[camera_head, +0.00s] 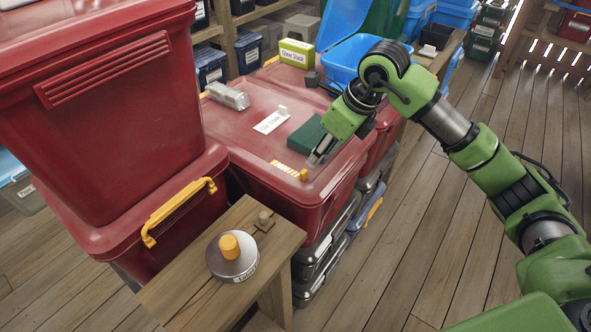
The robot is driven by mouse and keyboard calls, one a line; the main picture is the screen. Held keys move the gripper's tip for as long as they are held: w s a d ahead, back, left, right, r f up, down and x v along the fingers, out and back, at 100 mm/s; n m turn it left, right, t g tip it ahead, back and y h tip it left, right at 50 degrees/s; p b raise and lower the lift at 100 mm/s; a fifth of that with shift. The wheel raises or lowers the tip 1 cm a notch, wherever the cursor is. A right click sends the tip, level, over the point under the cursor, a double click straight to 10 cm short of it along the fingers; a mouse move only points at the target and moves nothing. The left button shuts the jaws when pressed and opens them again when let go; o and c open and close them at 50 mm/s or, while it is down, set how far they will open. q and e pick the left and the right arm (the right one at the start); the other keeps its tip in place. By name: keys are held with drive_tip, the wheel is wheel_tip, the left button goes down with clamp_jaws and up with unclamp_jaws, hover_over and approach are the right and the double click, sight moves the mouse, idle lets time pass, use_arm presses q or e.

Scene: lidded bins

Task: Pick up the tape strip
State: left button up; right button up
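The likely tape strip (284,168) is a flat yellow-and-white striped piece. It lies on the red bin lid (245,150) near its front edge, with a small orange knob (303,175) at its right end. My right gripper (317,158) is low over the lid, up and to the right of the strip, and looks apart from it. Its fingers are small and overlap in this view, so I cannot tell whether they are open or shut. I see nothing held in it. My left gripper is not in view.
A dark green block (306,134) lies on the lid close beside my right gripper. A white label piece (271,120), a clear box (228,95) and a green glue box (297,53) are farther back. Tall red bins (110,120) stand left; a wooden stool (185,280) is in front.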

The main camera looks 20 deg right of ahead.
sight(305, 172)
drive_tip(key=x, duration=0.3)
drive_tip(key=shift+a+f+p, duration=0.1)
drive_tip(key=shift+f+p, duration=0.1)
drive_tip(key=shift+p, duration=0.1)
drive_tip(key=shift+w+a+f+p, duration=0.15)
drive_tip(key=shift+a+f+p, duration=0.15)
drive_tip(key=shift+f+p, duration=0.15)
drive_tip(key=p+x, duration=0.1)
drive_tip(key=x, duration=0.2)
drive_tip(key=shift+w+a+f+p, duration=0.1)
drive_tip(key=shift+a+f+p, duration=0.2)
drive_tip(key=shift+p, duration=0.1)
drive_tip(key=shift+w+f, duration=0.15)
drive_tip(key=shift+f, duration=0.2)
drive_tip(key=c, duration=0.8)
